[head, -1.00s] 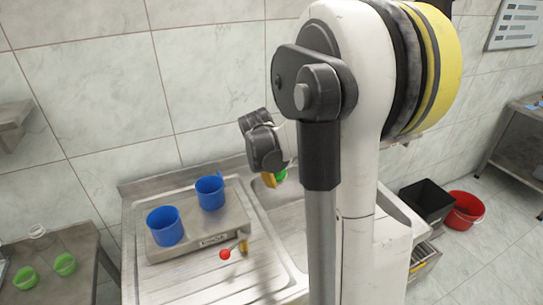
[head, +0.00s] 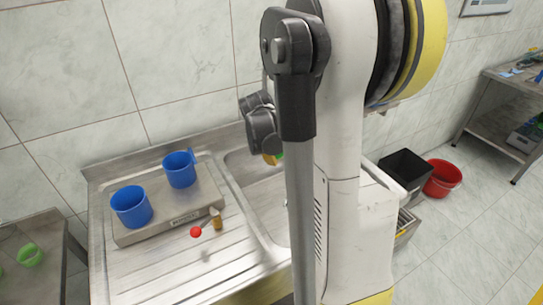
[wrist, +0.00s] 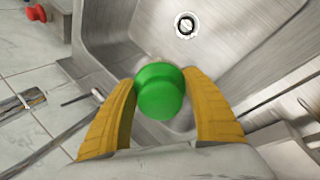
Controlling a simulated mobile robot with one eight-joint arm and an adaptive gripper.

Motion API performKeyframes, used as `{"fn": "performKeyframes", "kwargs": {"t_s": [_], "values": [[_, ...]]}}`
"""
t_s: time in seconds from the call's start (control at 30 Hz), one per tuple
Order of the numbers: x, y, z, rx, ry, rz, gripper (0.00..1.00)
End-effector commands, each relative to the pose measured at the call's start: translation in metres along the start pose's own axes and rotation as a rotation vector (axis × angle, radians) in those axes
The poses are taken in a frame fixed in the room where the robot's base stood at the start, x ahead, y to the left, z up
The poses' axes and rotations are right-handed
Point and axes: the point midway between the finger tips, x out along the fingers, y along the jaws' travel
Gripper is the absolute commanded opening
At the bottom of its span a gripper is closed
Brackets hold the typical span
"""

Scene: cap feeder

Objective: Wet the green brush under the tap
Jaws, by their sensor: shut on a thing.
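The green brush (wrist: 160,90) is between the yellow fingers of my gripper (wrist: 163,100) in the wrist view. The gripper is shut on it. A rounded green end faces the camera; the rest of the brush is hidden. The brush is above the steel sink basin (wrist: 235,45), with the round drain (wrist: 187,25) beyond it. I cannot make out the tap clearly in either view.
Left of the basin, a metal box (head: 185,215) carries two blue mugs (head: 131,206) (head: 180,170). A red-ball lever (head: 196,231) sticks out at its front. The ribbed drainboard (head: 165,265) is otherwise clear. A black bin (head: 405,175) and red bucket (head: 442,178) stand right of the sink.

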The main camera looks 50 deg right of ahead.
Motion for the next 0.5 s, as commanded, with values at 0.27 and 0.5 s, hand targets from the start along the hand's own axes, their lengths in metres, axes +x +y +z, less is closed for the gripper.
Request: {"fn": "performKeyframes", "kwargs": {"t_s": [0.27,0.5], "values": [[0.021,0.024,0.003,0.001,-0.001,0.000,0.32],[0.038,0.044,0.004,0.001,0.000,0.000,0.32]]}}
